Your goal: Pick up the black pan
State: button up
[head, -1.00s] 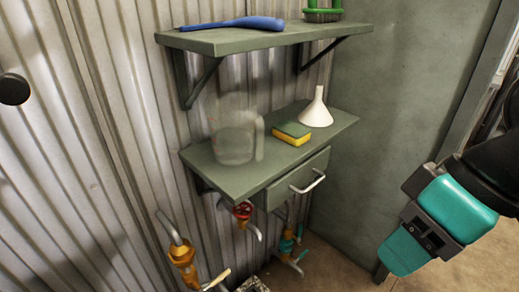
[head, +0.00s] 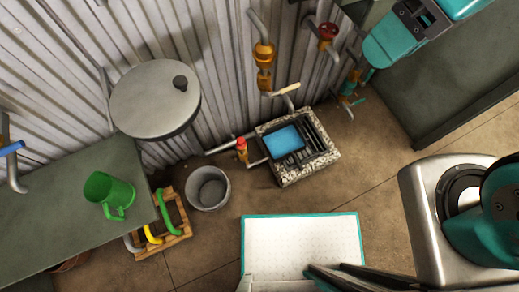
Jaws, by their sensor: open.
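I see no black pan in the current head view. The nearest thing in shape is a round grey disc (head: 150,105) with a black knob, by the corrugated wall at upper left; I cannot tell what it covers.
A green jug (head: 108,192) stands on the grey-green bench (head: 40,215) at left. A grey bucket (head: 208,188), a wooden crate (head: 178,238) and a stone-rimmed drain (head: 320,165) are on the floor. Pipes with valves (head: 263,52) run along the wall. Floor is clear at right centre.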

aim_at(281, 142)
jog(key=u, duration=0.15)
jog(key=k, duration=1.1)
jog(key=z, duration=0.9)
